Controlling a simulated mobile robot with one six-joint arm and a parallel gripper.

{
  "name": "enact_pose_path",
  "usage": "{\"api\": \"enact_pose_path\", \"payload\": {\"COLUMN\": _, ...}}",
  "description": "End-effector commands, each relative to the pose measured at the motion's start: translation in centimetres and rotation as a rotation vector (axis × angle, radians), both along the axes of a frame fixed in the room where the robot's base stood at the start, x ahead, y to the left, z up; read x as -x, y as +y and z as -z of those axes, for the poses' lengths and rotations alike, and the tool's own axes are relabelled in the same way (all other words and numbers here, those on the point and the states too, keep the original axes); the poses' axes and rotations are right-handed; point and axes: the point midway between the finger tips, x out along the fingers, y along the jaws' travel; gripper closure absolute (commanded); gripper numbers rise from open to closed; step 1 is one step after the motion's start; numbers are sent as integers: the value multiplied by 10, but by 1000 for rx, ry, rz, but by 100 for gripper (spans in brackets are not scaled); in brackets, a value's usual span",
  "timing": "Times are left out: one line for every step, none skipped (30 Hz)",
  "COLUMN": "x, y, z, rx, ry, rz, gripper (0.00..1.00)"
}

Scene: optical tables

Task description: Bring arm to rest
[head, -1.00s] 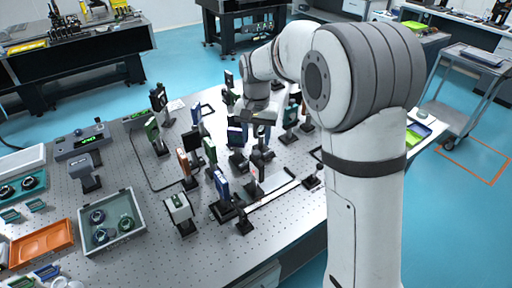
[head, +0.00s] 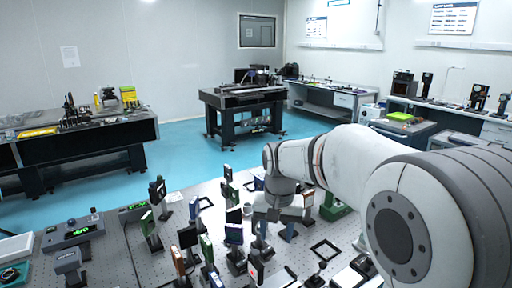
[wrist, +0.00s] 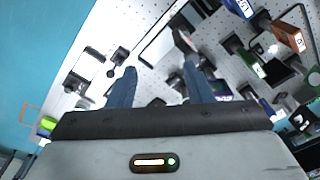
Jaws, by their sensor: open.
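My gripper (head: 280,213) hangs above the perforated optical table (head: 120,260) in the head view, at the end of my white arm. In the wrist view, the two blue fingers of my gripper (wrist: 160,84) are spread apart. Nothing is held between them. The tabletop and a few small mounts show beyond the fingertips. I cannot tell the exact height above the table.
A controller box with a green display (head: 73,231) sits at the left. A black table (head: 245,105) stands farther back, with open blue floor (head: 180,155) in front.

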Motion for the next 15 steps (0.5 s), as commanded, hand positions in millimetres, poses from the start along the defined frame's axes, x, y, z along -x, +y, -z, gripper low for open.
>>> {"api": "enact_pose_path", "payload": {"x": 20, "y": -15, "z": -8, "rx": -2, "ry": -24, "rz": -7, "gripper": 54}}
{"api": "enact_pose_path", "payload": {"x": 30, "y": -22, "z": -10, "rx": -3, "ry": -37, "rz": -15, "gripper": 54}}
{"api": "enact_pose_path", "payload": {"x": 44, "y": -31, "z": -13, "rx": -2, "ry": -51, "rz": -25, "gripper": 54}}
{"api": "enact_pose_path", "payload": {"x": 55, "y": -37, "z": -14, "rx": -2, "ry": -63, "rz": -33, "gripper": 54}}
{"api": "enact_pose_path", "payload": {"x": 65, "y": -44, "z": -15, "rx": 0, "ry": -76, "rz": -40, "gripper": 54}}
{"api": "enact_pose_path", "payload": {"x": 80, "y": -52, "z": -16, "rx": 1, "ry": -91, "rz": -51, "gripper": 54}}
{"api": "enact_pose_path", "payload": {"x": 91, "y": -57, "z": -16, "rx": 3, "ry": -103, "rz": -58, "gripper": 54}}
{"api": "enact_pose_path", "payload": {"x": 102, "y": -63, "z": -15, "rx": 5, "ry": -115, "rz": -65, "gripper": 54}}
{"api": "enact_pose_path", "payload": {"x": 116, "y": -69, "z": -14, "rx": 8, "ry": -131, "rz": -76, "gripper": 54}}
{"api": "enact_pose_path", "payload": {"x": 127, "y": -74, "z": -12, "rx": 11, "ry": -142, "rz": -82, "gripper": 54}}
{"api": "enact_pose_path", "payload": {"x": 137, "y": -78, "z": -10, "rx": 14, "ry": -154, "rz": -90, "gripper": 54}}
{"api": "enact_pose_path", "payload": {"x": 150, "y": -83, "z": -7, "rx": 19, "ry": -168, "rz": -99, "gripper": 54}}
{"api": "enact_pose_path", "payload": {"x": 159, "y": -87, "z": -5, "rx": 22, "ry": -178, "rz": -105, "gripper": 54}}
{"api": "enact_pose_path", "payload": {"x": 167, "y": -89, "z": -2, "rx": 26, "ry": -186, "rz": -111, "gripper": 54}}
{"api": "enact_pose_path", "payload": {"x": 177, "y": -93, "z": 1, "rx": 30, "ry": -197, "rz": -119, "gripper": 54}}
